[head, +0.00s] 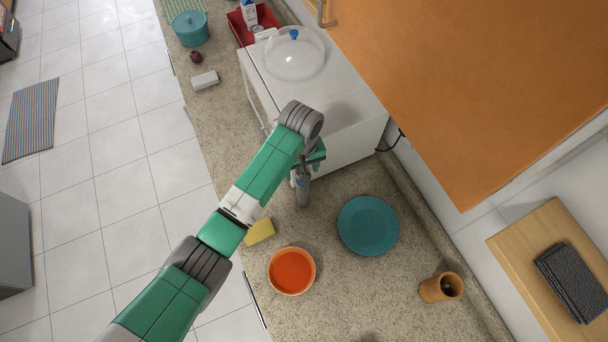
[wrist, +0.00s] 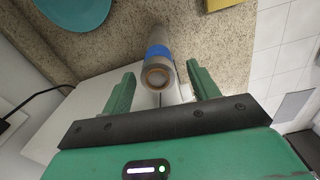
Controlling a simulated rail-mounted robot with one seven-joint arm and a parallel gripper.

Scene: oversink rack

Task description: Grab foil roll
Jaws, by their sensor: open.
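The foil roll (wrist: 157,58) is a grey cylinder with a blue band. In the wrist view its round end faces the camera and lies between the fingertips in the picture. In the head view the foil roll (head: 302,191) stands upright on the speckled counter, beside the white microwave. My gripper (wrist: 161,72) is open, with one green finger on each side of the roll's near end and a visible gap to each. No firm contact shows. In the head view my arm's wrist hides most of the gripper and part of the roll's top.
A teal plate (head: 368,225) lies right of the roll; a yellow sponge (head: 260,232) and an orange bowl (head: 291,271) are nearer. The white microwave (head: 345,128), topped by a clear cover (head: 295,57), stands close behind. An orange cabinet (head: 470,75) hangs at upper right.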

